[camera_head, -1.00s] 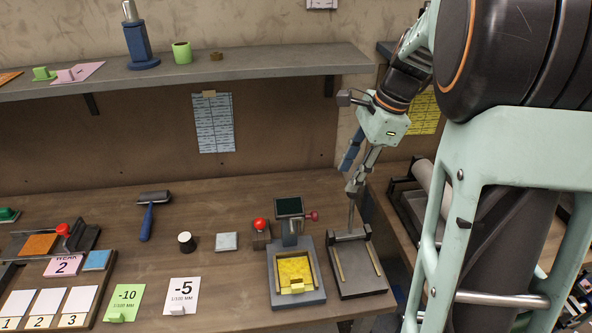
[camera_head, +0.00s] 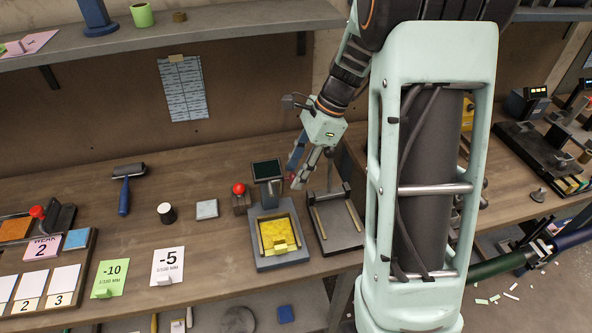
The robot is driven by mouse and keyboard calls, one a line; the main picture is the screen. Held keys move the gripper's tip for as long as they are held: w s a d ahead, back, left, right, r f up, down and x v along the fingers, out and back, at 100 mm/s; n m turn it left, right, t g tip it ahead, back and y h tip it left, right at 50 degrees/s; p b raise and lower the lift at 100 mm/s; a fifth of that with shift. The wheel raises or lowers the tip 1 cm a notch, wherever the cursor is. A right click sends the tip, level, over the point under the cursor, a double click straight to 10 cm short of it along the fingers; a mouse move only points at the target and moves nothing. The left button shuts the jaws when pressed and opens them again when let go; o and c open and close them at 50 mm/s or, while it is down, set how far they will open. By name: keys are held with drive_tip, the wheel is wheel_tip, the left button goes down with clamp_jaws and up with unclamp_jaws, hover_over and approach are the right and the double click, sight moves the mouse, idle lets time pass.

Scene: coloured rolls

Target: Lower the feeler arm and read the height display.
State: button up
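The height gauge has a grey base (camera_head: 285,263) with a yellow block (camera_head: 278,236) in its frame. Its dark display (camera_head: 267,170) stands at the back on a post, and no reading can be made out on it. A small red knob (camera_head: 291,176) sits at the right of the post. The feeler arm cannot be told apart clearly from the post. My gripper (camera_head: 302,178) points down just right of the display, close to the red knob; whether it touches cannot be told. It is seen side-on, so its opening is unclear.
A second grey stand (camera_head: 338,235) with two rails is close on the right of the gauge. A red-topped button box (camera_head: 240,200) and a pale square block (camera_head: 206,209) are on its left.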

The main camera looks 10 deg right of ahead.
drive_tip(key=shift+a+f, duration=0.1)
drive_tip(key=shift+f, duration=0.1)
clamp_jaws()
